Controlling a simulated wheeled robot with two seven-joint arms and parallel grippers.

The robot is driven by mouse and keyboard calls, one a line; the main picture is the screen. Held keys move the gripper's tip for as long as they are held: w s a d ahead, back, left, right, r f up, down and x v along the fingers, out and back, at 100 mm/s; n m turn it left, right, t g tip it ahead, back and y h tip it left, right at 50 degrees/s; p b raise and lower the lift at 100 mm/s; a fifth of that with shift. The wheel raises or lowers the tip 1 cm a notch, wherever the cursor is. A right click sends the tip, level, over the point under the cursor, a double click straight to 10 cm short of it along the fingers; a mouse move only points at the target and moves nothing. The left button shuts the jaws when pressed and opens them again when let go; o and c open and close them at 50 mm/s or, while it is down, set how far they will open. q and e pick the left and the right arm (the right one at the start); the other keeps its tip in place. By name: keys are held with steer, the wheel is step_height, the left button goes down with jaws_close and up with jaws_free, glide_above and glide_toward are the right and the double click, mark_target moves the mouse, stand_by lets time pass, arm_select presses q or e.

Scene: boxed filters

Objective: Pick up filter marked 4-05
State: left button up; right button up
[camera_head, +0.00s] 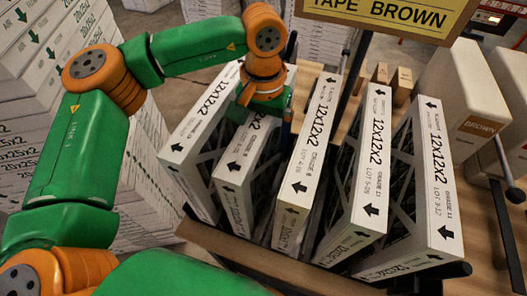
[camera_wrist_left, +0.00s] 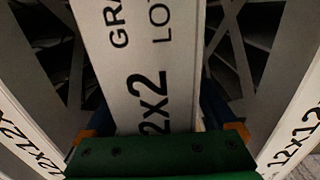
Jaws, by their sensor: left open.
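Several white boxed filters stand on edge, fanned out in a rack. My left gripper (camera_head: 262,112) is over the far end of the second filter from the left (camera_head: 240,165). In the left wrist view its open blue fingers lie on both sides of this filter (camera_wrist_left: 140,60), which shows a cut-off "GRA", "LO" and "2x2". Its lot number cannot be read. The middle filter (camera_head: 311,140) bears small lot print, too small to read surely. The fourth filter (camera_head: 366,165) and the rightmost filter (camera_head: 437,190) bear other lot marks. The leftmost filter (camera_head: 200,120) is partly behind my arm.
A "TAPE BROWN" sign (camera_head: 385,14) on a dark post stands behind the filters. A beige dispenser marked "BROWN" (camera_head: 465,100) and a lever are at the right. Stacked cartons (camera_head: 40,50) fill the left. Gaps between neighbouring filters are narrow.

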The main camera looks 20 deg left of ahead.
arm_select(q)
steer(key=shift+s+r, duration=0.1)
steer(key=shift+s, duration=0.1)
steer(key=c, duration=1.3)
jaws_close()
steer(key=shift+w, duration=0.1)
